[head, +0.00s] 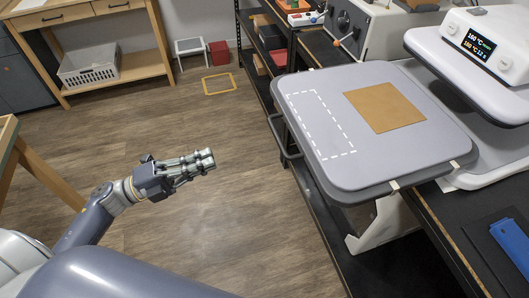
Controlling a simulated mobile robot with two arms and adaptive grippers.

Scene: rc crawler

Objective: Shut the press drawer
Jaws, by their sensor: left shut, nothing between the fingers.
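The press drawer (300,170) is the grey flat platen of a heat press, and it sticks out well to the left of the press. A dark bar handle (280,140) runs along its left edge. A brown square sheet (385,107) lies on top, beside a white dashed outline. The white upper part of the press (470,65), with a lit display, stands at the right. My left gripper (209,159) is shut and empty. It appears left of the handle, apart from it, with its fingers pointing right. My right gripper is not in view.
The press stands on a dark bench (450,235) with a blue flat tool (512,246) at the front right. Shelves (262,70) stand behind the drawer. A wooden workbench (100,50) holds a grey basket (90,67). The wooden floor left of the drawer is mostly clear.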

